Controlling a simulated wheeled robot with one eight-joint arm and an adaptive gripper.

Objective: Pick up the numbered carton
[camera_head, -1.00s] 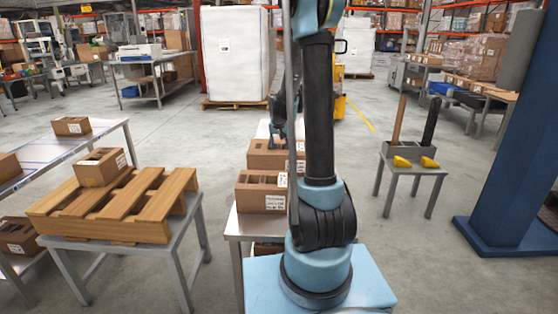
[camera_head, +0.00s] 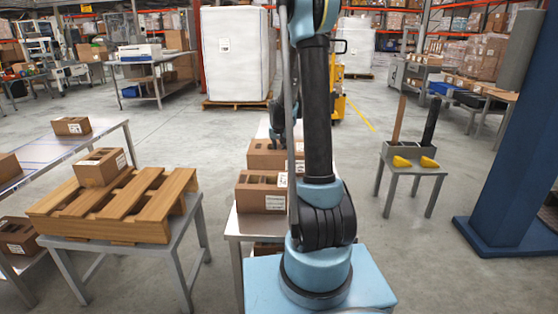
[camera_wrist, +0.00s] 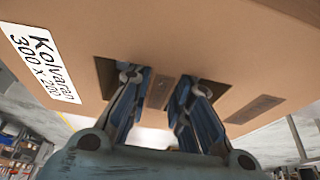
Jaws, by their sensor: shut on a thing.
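In the wrist view the brown carton (camera_wrist: 190,40) fills the upper part, with a white label (camera_wrist: 43,62) reading "Kolvaran 300 x 20", its end cut short. My gripper (camera_wrist: 160,88) has its two fingers in separate dark openings of the carton and is shut on the cardboard strip between them. The fingertips are partly hidden inside. In the head view my gripper (camera_head: 277,138) is small and partly behind my arm, at the farther brown carton (camera_head: 265,158) on the narrow table. I cannot tell there whether that carton is clear of the surface.
A nearer brown carton (camera_head: 257,192) stands on the same metal table (camera_head: 237,225). To the left a wooden pallet (camera_head: 110,222) bears another carton (camera_head: 100,166). A small stand (camera_head: 412,170) with yellow items and a blue column (camera_head: 500,150) are at right. Open floor lies beyond.

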